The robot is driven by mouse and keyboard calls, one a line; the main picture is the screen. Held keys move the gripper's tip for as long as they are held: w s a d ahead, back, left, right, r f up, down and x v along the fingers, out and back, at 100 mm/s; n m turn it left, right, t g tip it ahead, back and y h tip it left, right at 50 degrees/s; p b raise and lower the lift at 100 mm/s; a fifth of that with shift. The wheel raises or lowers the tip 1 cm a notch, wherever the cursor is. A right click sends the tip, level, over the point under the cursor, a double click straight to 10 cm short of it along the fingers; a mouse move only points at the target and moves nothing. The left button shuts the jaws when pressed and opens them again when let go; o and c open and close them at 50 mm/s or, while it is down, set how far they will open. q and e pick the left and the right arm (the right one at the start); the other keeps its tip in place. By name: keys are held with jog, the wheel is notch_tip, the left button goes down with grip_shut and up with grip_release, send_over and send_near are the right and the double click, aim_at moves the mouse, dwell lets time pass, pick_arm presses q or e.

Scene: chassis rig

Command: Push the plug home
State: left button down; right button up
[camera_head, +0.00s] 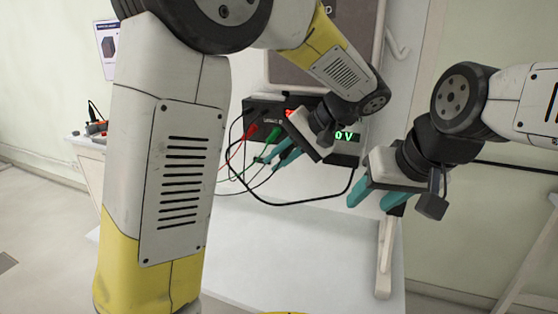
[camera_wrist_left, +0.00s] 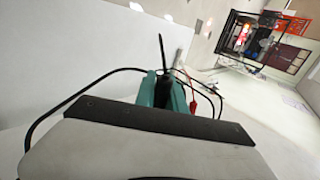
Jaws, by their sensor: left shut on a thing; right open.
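My left gripper (camera_head: 272,160) has teal fingers and is in front of a black instrument box (camera_head: 345,151) with a green display ending in "0 V". In the left wrist view the fingers (camera_wrist_left: 163,92) are shut on a dark piece, seemingly the plug (camera_wrist_left: 162,93). A thin black rod or lead rises beyond it. My right gripper (camera_head: 375,199) is open and empty, in front of the panel to the right of the box.
A red lead (camera_head: 250,131) and a green lead (camera_head: 272,134) run at the box's left front. A black cable (camera_head: 300,203) loops below the box over the white worktop (camera_head: 300,250). My left arm hides much of the left side.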

pick_arm(q)
jog(key=shift+w+d, duration=0.3)
jog(key=shift+w, duration=0.55)
jog(key=shift+w+d, duration=0.25)
jog(key=shift+w, duration=0.6)
jog(key=shift+w+d, duration=0.3)
jog(key=shift+w, duration=0.55)
jog(key=shift+w+d, duration=0.15)
jog(key=shift+w, duration=0.3)
